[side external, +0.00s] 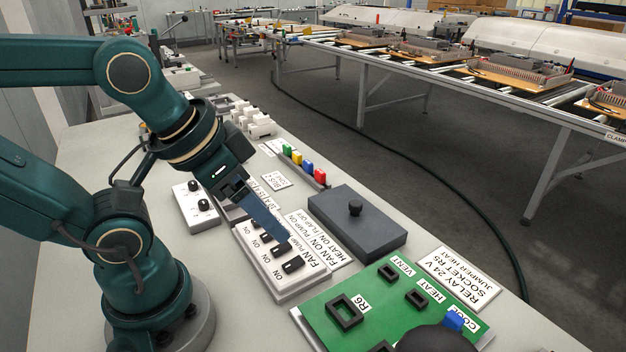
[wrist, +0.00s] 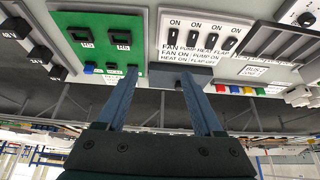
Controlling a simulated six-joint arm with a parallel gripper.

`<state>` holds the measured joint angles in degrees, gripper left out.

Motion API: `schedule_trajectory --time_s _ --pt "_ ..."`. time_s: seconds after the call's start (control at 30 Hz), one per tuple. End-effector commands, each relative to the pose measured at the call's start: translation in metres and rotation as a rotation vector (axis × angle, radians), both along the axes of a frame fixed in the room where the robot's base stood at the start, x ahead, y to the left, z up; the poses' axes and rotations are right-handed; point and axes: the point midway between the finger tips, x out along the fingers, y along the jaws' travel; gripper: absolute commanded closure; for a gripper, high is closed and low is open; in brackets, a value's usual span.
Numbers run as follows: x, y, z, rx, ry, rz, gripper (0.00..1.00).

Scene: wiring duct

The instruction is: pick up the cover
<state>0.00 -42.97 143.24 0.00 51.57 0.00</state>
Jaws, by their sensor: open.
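The cover (side external: 377,240) is a flat dark grey block with a small black knob (side external: 355,208) on top. My gripper (side external: 277,232) has long blue fingers. In the side view it hangs in front of the switch panel, left of the cover and apart from it. In the wrist view the open, empty fingers (wrist: 160,72) point toward the cover (wrist: 163,74), which shows partly between and behind their tips.
The white switch panel (side external: 290,284) with black rocker switches is below my fingers. The green board (side external: 345,283) with black sockets is at the front right. Coloured blocks (side external: 307,167) stand behind the cover. A white two-knob box (side external: 188,215) is at left. A dark rounded object (side external: 432,340) is at the bottom edge.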

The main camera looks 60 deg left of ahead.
Motion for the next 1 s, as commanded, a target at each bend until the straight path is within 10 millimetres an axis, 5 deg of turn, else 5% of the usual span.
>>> schedule_trajectory --time_s 0.2,0.37,0.7,1.0 --pt "-0.001 0.001 0.000 -0.029 0.003 0.060 0.31" --pt "0.018 0.006 0.026 -0.091 -0.044 0.223 0.31" --pt "0.090 0.025 0.055 -0.184 -0.022 0.575 0.31" --pt "0.169 0.043 0.030 -0.205 0.035 0.852 0.31"
